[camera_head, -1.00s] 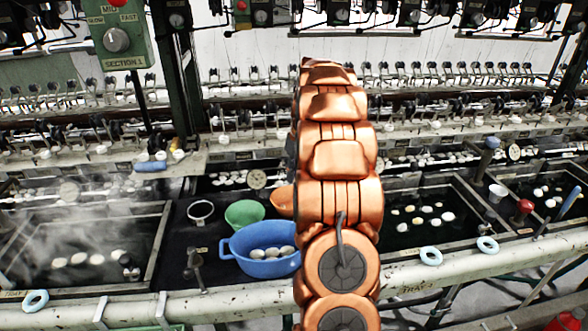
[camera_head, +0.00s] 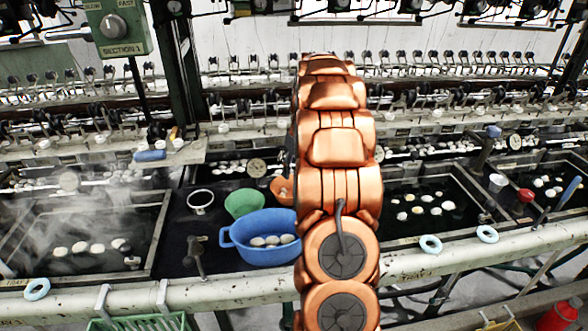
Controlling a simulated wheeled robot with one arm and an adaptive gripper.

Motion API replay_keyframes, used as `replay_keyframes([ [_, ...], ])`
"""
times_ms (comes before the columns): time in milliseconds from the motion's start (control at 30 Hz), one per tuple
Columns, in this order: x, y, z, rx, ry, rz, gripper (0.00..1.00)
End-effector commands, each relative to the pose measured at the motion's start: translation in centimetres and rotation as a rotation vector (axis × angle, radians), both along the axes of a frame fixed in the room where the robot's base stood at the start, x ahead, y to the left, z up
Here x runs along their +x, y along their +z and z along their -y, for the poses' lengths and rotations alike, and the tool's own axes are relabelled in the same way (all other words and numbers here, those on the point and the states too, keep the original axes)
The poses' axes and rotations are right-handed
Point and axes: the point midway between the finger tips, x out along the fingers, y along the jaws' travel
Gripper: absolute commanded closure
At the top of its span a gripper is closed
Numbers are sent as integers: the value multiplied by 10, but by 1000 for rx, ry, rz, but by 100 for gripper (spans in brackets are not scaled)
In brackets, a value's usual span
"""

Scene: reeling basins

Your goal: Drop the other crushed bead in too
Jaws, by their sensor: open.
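No crushed bead can be told apart in this view. A blue handled tub (camera_head: 250,252) on the dark counter holds several pale oval pieces (camera_head: 272,241); I cannot tell whether any is crushed. A green bowl (camera_head: 243,204) stands just behind it, and a white-rimmed round cup (camera_head: 200,199) to the left of that. My copper arm rises through the middle of the view and covers the tub's right end. A small copper part of mine shows at the arm's left edge, above the tub. My gripper's fingers are hidden behind the arm.
A steaming basin (camera_head: 160,222) lies left and a dark water basin (camera_head: 458,188) right, both with pale ovals floating. Several blue rings (camera_head: 430,244) lie on the front rail (camera_head: 215,294). A green crate (camera_head: 140,323) is below the rail. Reeling machinery lines the back.

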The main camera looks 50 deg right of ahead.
Motion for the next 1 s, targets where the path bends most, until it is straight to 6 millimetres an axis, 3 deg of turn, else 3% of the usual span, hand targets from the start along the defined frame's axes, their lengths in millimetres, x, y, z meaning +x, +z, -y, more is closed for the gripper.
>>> replay_keyframes([
  [267,-1,11,1,-1,1,2,56],
  [700,-9,82,10,-2,0,3,56],
  [1000,-13,111,14,-1,1,1,56],
])
